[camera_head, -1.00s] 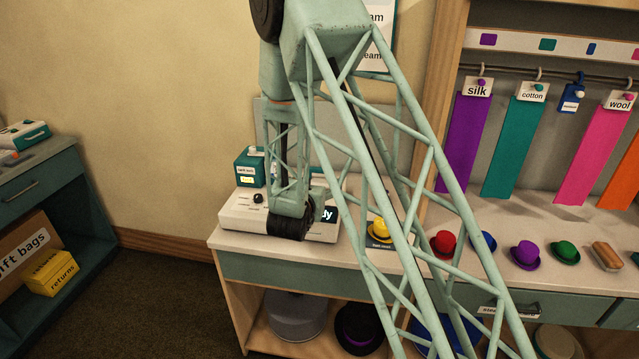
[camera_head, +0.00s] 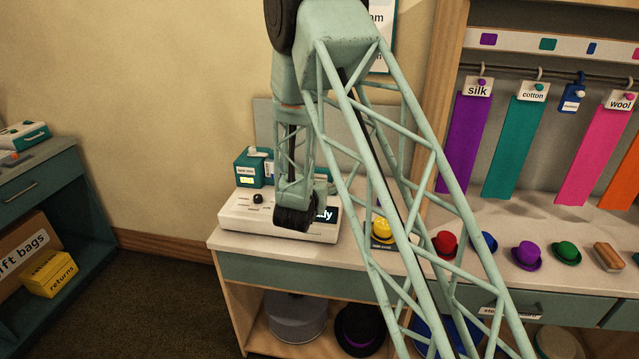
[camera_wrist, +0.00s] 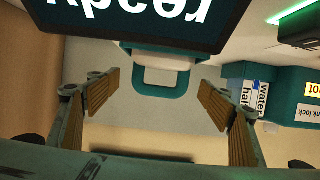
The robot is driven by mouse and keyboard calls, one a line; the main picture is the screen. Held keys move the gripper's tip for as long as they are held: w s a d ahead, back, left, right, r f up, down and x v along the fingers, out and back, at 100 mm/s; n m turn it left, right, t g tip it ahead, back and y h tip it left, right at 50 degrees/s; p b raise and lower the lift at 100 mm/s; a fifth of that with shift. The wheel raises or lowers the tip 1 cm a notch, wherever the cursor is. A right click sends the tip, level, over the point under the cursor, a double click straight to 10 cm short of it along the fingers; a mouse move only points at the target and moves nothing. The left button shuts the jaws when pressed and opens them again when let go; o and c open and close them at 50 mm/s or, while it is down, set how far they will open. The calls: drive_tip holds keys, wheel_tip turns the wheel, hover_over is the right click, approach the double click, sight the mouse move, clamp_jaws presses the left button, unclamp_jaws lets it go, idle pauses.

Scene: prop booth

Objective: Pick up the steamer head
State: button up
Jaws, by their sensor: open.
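A white piece with a teal loop handle (camera_wrist: 165,90), which I take to be the steamer head, shows at the middle of the wrist view, beside the dark display (camera_wrist: 140,18). My gripper (camera_wrist: 158,96) is open. Its two wooden-faced fingers stand to the left and right of the loop, with visible gaps and nothing held. In the head view the white steamer base (camera_head: 245,212) sits on the left end of the counter, with my wrist over it. My arm hides part of the base and display there, and my fingertips cannot be made out.
A teal water tank box (camera_head: 253,168) stands behind the base; it also shows at the right of the wrist view (camera_wrist: 292,92). A yellow hat (camera_head: 381,229) and a red hat (camera_head: 445,243) sit to the right on the counter (camera_head: 390,262). Fabric strips hang behind.

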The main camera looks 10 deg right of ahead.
drive_tip(key=shift+b+x, duration=0.5)
drive_tip(key=shift+x, duration=1.8)
drive_tip(key=shift+f, duration=0.1)
drive_tip(key=c, duration=1.3)
drive_tip(key=shift+r+p, duration=1.15)
drive_tip(key=shift+r, duration=3.9)
drive_tip(key=shift+a, duration=0.1)
